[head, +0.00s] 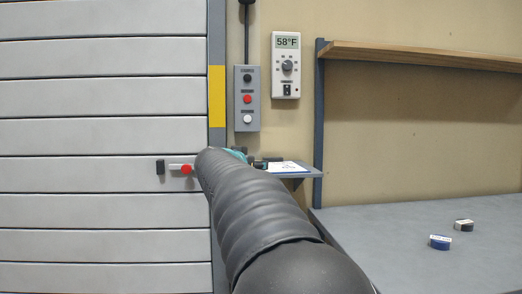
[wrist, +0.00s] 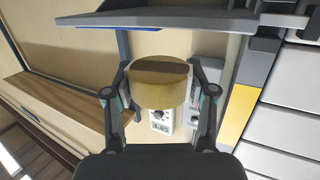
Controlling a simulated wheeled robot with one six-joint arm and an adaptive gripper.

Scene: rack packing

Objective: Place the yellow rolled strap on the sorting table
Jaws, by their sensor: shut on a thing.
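The yellow rolled strap (wrist: 158,95) is held between the two fingers of my gripper (wrist: 158,84) in the wrist view. It is a tan-yellow roll with a dark brown band across it. In the head view my arm hides the strap and most of the gripper. The grey table (head: 400,250), which I take as the sorting table, stands at the right in the head view. My gripper is to the left of it, in front of the wall, and the strap is off the table.
A blue roll (head: 440,242) and a dark roll (head: 464,225) lie on the table, with bare surface around them. A wooden shelf (head: 430,55) hangs above. A small grey ledge (head: 305,171) holds a white sheet near my gripper. A slatted shutter (head: 100,130) fills the left.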

